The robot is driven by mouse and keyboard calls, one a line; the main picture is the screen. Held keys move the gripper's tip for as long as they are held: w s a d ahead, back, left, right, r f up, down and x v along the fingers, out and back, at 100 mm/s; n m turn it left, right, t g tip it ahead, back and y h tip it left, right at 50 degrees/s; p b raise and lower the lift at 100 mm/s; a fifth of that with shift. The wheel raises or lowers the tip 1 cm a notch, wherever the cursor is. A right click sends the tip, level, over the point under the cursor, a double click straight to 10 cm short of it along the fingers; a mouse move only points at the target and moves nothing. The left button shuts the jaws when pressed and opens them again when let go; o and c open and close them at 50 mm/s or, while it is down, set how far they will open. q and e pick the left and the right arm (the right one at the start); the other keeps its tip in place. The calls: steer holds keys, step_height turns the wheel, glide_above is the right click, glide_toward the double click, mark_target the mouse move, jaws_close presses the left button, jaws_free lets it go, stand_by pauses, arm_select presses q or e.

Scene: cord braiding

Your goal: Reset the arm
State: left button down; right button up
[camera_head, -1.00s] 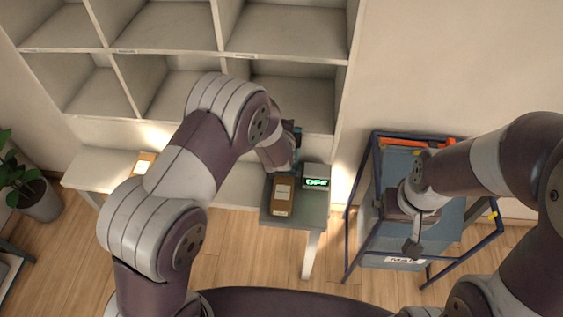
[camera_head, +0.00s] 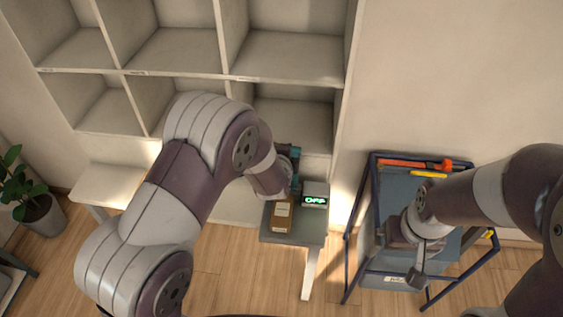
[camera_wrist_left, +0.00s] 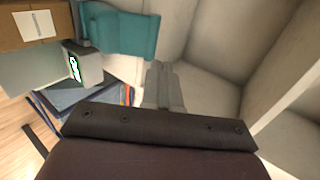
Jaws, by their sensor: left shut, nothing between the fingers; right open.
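My left arm reaches in front of the shelf, and its wrist hides the left gripper's fingers in the head view. In the left wrist view the left gripper (camera_wrist_left: 163,88) has its fingers together with nothing between them. A teal object (camera_wrist_left: 120,28) is close by in that view, apart from the fingertips as far as I can tell. My right gripper (camera_head: 418,276) points down over the blue-framed cart at the right. It is open, with nothing seen in it.
A small grey table (camera_head: 292,238) bears a brown box (camera_head: 282,216) with a white label and a device (camera_head: 315,196) reading "OFF". The cart (camera_head: 372,215) holds orange and yellow items. A white cubby shelf (camera_head: 180,72) stands behind. A potted plant (camera_head: 38,210) is at left.

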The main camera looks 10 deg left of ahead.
arm_select(q)
steer(key=s+f+n+g+h, duration=0.1)
steer(key=s+f+n+g, duration=0.1)
steer(key=s+n+g, duration=0.8)
steer(key=s+a+r+n, duration=0.2)
steer(key=s+a+n, duration=0.2)
steer(key=s, duration=0.3)
steer(key=s+a+r+n+y+b, duration=0.1)
steer(key=s+a+r+n, duration=0.2)
steer(key=s+a, duration=0.3)
steer(key=shift+s+a+n, duration=0.4)
steer(key=shift+s, duration=0.4)
arm_select(e)
steer(key=shift+w+f, duration=0.3)
steer(key=shift+f, duration=0.45)
arm_select(q)
steer(key=shift+s+a, duration=0.1)
arm_select(e)
steer(key=shift+s+a, duration=0.1)
